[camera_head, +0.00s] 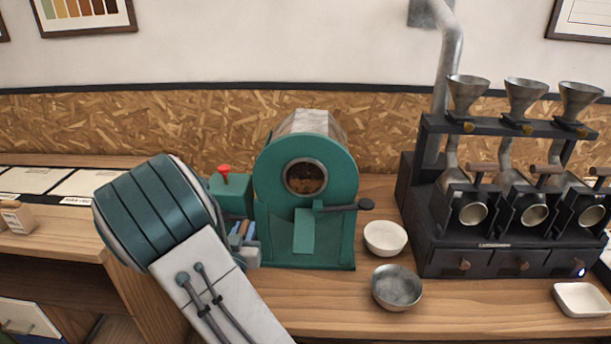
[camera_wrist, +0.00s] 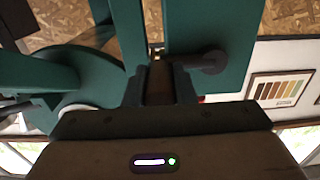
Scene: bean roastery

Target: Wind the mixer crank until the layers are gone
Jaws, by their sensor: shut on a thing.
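The green mixer drum (camera_head: 344,180) stands on the bench. Its round front window (camera_head: 306,177) shows brown material, too small to tell whether it lies in layers. A dark lever with a round knob (camera_head: 366,204) sticks out at its front right. My gripper (camera_wrist: 160,78) is shut on the brown crank handle (camera_wrist: 161,88), which sits between the two dark fingers in the wrist view. A dark crank part (camera_wrist: 208,62) shows just right of the fingers. In the head view my arm comes in at the mixer's left side and hides most of the crank and the gripper.
A white bowl (camera_head: 385,238) and a grey metal bowl (camera_head: 397,289) stand right of the mixer. A dark rack (camera_head: 440,235) with funnels and drawers is further right, with a white dish (camera_head: 581,300) in front. A red knob (camera_head: 224,169) tops the green box beside the drum.

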